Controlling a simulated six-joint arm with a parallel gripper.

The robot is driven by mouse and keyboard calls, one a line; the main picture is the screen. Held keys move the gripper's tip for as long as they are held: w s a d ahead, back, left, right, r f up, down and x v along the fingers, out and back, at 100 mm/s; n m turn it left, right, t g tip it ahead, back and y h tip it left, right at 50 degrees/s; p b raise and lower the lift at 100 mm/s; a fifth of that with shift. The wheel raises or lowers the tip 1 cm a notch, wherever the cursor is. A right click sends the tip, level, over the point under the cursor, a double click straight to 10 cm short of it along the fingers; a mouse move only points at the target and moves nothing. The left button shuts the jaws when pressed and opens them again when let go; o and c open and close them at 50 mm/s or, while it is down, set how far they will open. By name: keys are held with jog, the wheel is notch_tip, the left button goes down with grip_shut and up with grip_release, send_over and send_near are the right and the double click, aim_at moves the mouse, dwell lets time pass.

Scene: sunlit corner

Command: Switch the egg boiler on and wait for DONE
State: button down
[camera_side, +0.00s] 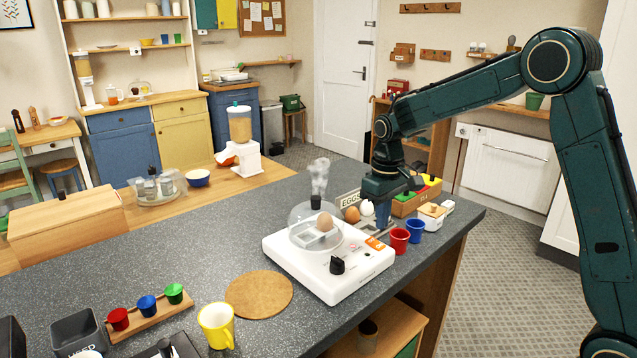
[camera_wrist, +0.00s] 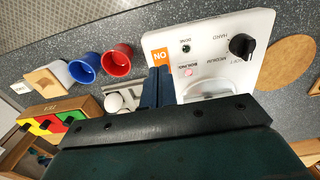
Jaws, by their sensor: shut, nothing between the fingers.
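The egg boiler (camera_side: 315,282) is a white box on the grey counter. Its clear dome holds a brown egg (camera_side: 325,222), and steam (camera_side: 319,175) rises above it. The orange switch (camera_wrist: 160,56) reads ON in the wrist view. The BOILING lamp (camera_wrist: 189,71) glows pink-red; the other lamp (camera_wrist: 186,47), its label upside down, is dark. The black knob (camera_wrist: 241,46) has SOFT, MEDIUM and HARD around it. My gripper (camera_side: 382,228) is shut and empty just behind the boiler's switch end; its blue fingertips (camera_wrist: 159,72) show close to the switch. I cannot tell whether they touch.
A red cup (camera_side: 399,240) and a blue cup (camera_side: 415,230) stand right of the boiler. Eggs (camera_side: 352,214) in an EGGS box and a tea box (camera_side: 405,207) are close to my gripper.

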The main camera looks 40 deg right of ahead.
jog(key=shift+r, duration=1.05)
jog(key=shift+r, duration=0.1)
jog(key=s+a+r+t, duration=0.3)
jog(key=s+a+r, duration=0.2)
jog(key=s+r, duration=0.65)
jog(key=s+a+f+t, duration=0.1)
jog(key=s, duration=0.7)
jog(key=s+a+f+t, duration=0.1)
jog(key=s, duration=0.6)
jog(key=shift+s+a+f+t, duration=0.25)
jog(key=shift+s+a+t, duration=0.05)
jog(key=shift+s+a, duration=0.1)
